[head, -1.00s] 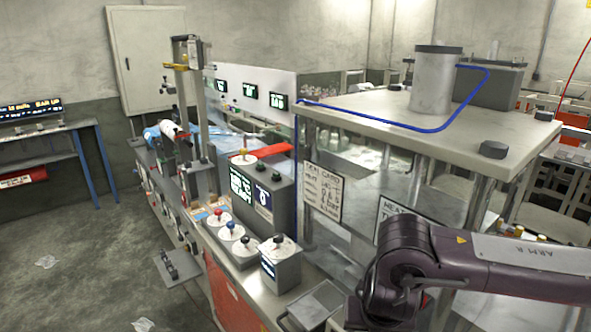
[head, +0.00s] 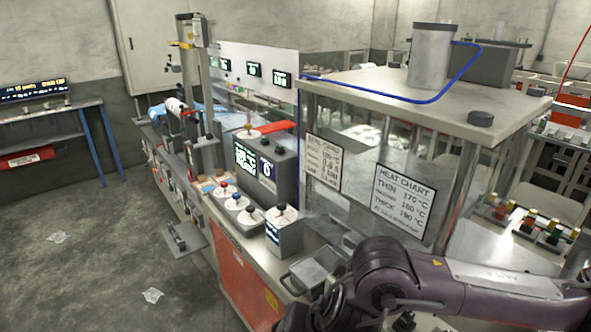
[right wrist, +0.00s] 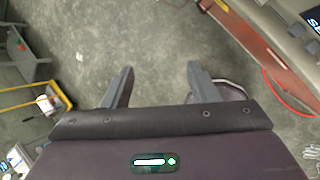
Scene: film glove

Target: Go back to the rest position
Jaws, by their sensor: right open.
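My right arm comes in from the right edge of the head view, low in front of the machine bench. Its gripper is out of the head view. In the right wrist view, my right gripper (right wrist: 158,88) has its two fingers spread wide apart. Nothing is between them, and bare concrete floor shows beyond. My left gripper is in neither current view.
The machine bench (head: 231,272) with its red front panel runs away from me. A blue-legged table (head: 104,150) stands at far left. Floor (head: 110,240) left of the bench is mostly open, with paper scraps.

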